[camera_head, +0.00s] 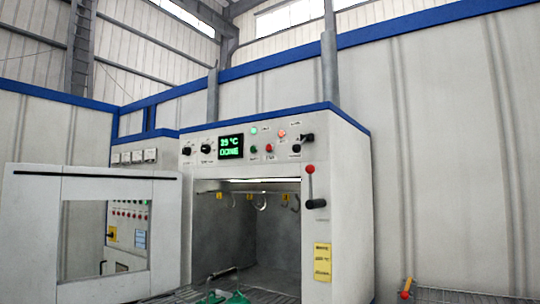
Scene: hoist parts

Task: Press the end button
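The oven-like machine (345,200) stands in the middle with a control panel (225,170) above its opening. The panel has a red button (269,148) and a green button (254,149) side by side. The labels are too small to read, so I cannot tell which is the end button. A display (231,146) with green text, reading about 19 °C, sits left of the buttons. A green lamp (254,130) and an orange-red lamp (281,133) are above them. Neither of my grippers is in view.
The machine's door (30,230) with a window stands open at the left. A red-knobbed lever (310,170) is on the right front. A rack (460,297) is at lower right.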

